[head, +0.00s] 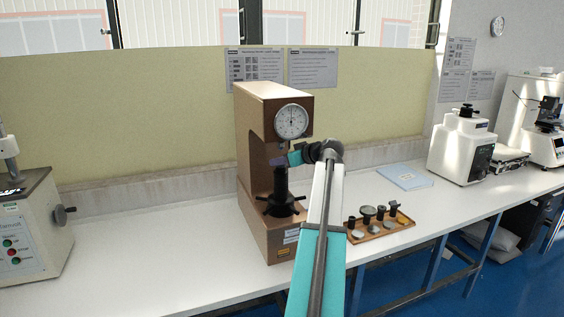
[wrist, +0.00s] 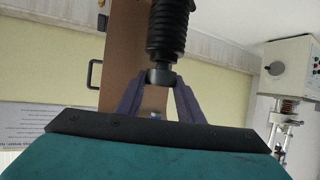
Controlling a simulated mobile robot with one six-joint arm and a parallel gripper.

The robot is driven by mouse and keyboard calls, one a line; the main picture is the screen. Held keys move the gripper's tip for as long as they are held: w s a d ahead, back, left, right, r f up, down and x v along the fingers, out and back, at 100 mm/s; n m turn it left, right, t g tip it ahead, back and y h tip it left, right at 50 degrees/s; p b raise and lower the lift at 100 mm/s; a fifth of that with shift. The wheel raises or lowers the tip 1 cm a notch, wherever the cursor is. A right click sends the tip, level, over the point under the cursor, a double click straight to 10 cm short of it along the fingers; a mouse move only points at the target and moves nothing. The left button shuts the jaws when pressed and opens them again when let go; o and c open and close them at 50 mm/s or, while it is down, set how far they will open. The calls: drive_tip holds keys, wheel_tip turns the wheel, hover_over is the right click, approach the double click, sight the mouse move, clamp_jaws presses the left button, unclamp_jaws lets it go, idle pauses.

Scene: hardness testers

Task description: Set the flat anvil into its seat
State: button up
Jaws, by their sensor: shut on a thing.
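The copper-brown hardness tester (head: 258,110) stands on the bench with a round dial (head: 291,121) at its upper front. Its black elevating screw (head: 281,183) rises from a spoked handwheel (head: 281,205). My gripper (head: 277,161) reaches in from the right, between the tester's head and the screw top. In the wrist view, which looks upside down, its purple fingers (wrist: 158,90) are shut on a short dark grey piece, the flat anvil (wrist: 160,77). The anvil lines up with the ribbed screw (wrist: 167,35) and seems to meet its end; I cannot tell whether it is seated.
A wooden tray (head: 357,238) with several anvils and discs lies right of the tester. A blue-white booklet (head: 405,177) lies behind it. A white machine (head: 463,146) stands further right, another tester (head: 28,225) at far left. The bench left of the copper tester is clear.

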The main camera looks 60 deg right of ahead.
drive_tip(key=shift+f+b, duration=0.55)
drive_tip(key=shift+b, duration=0.1)
idle(0.4)
drive_tip(key=o, duration=1.1)
drive_tip(key=shift+c, duration=1.3)
drive_tip(key=s+a+b, duration=0.1)
drive_tip(key=s+a, duration=0.1)
drive_tip(key=s, duration=0.4)
drive_tip(key=shift+s+r, duration=0.2)
drive_tip(key=shift+s, duration=0.2)
drive_tip(key=shift+f, duration=0.1)
